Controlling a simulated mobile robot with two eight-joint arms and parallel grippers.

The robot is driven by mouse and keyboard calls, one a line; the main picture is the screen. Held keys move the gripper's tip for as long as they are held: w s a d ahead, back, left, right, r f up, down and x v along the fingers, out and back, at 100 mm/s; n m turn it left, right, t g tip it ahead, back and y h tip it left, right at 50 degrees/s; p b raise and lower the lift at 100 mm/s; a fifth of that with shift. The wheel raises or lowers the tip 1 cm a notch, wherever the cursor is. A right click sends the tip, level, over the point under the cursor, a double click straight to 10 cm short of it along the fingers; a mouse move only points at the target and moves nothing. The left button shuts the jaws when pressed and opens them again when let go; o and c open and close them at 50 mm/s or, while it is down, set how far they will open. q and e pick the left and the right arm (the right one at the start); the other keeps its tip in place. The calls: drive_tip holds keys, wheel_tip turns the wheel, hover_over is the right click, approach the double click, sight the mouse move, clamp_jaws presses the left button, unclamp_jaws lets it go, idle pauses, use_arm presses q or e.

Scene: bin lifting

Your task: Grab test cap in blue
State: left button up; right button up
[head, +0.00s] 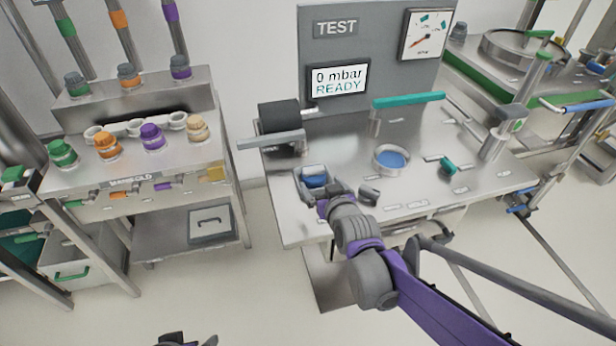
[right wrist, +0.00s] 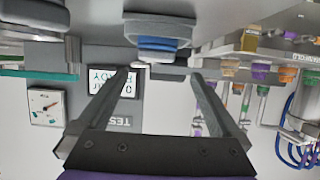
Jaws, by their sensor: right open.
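The blue test cap (head: 315,181) sits at the front left of the steel test bench (head: 330,222). It also shows in the right wrist view (right wrist: 163,43), where the picture is upside down and the cap has a wide grey part. My right gripper (head: 312,176) is open at the cap, with a finger towards each side of it. In the right wrist view the cap appears centred between or just past the fingertips (right wrist: 161,74); I cannot tell whether they touch it. A dark part at the bottom edge of the head view looks like my left gripper (head: 185,341); its jaws are unclear.
A round dish with a blue inside (head: 391,160), a grey knob (head: 369,193) and a teal handle (head: 408,100) are on the bench. The display (head: 339,81) reads 0 mbar READY. A manifold table (head: 130,163) with coloured caps stands left, across a floor gap.

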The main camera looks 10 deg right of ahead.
sight(315, 172)
drive_tip(key=x, duration=0.4)
drive_tip(key=shift+w+d+f, duration=0.1)
drive_tip(key=shift+w, duration=0.05)
drive_tip(key=x, duration=0.5)
drive_tip(key=shift+w+d, duration=0.15)
drive_tip(key=shift+w, duration=0.1)
drive_tip(key=c, duration=1.3)
